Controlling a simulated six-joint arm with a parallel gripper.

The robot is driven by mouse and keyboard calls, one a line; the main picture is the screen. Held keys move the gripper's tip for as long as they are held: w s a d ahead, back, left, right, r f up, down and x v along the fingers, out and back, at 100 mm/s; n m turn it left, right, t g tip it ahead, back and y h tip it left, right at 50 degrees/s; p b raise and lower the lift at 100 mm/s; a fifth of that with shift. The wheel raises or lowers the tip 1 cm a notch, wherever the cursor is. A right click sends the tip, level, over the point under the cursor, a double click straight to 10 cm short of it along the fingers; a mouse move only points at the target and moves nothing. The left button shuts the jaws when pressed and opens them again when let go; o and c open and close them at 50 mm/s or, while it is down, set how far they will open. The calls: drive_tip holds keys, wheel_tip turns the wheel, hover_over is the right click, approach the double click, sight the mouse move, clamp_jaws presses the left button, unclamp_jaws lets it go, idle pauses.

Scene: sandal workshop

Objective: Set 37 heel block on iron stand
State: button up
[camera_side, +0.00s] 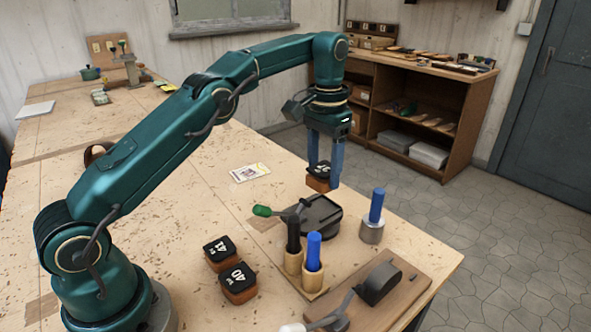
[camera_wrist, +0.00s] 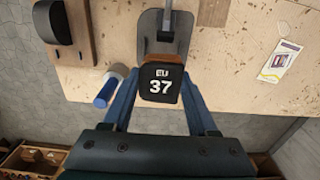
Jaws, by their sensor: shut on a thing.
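The 37 heel block (camera_wrist: 161,87), with a black top, white number and brown body, is between the two blue fingers of my gripper (camera_wrist: 160,90). My gripper (camera_side: 323,180) is shut on it in the side view, where the block (camera_side: 318,183) hangs upright above the table. A dark metal stand (camera_side: 320,214), apparently the iron stand, is below and just in front of the block. The stand's grey plate (camera_wrist: 150,22) shows beyond the block in the wrist view; the block hides its near edge.
Heel blocks 41 (camera_side: 219,252) and 40 (camera_side: 238,283) lie on the table. Blue and black handles stand in a wooden holder (camera_side: 313,284) near the stand. A blue-handled tool in a metal cup (camera_side: 372,230) stands right. A green-handled tool (camera_side: 262,211) lies left of the stand.

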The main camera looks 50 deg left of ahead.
sight(321, 210)
drive_tip(key=shift+s+f, duration=0.1)
drive_tip(key=shift+f, duration=2.5)
drive_tip(key=shift+f, duration=0.3)
drive_tip(key=o, duration=1.5)
drive_tip(key=shift+o, duration=0.2)
drive_tip(key=shift+r, duration=0.1)
drive_tip(key=shift+r, duration=3.4)
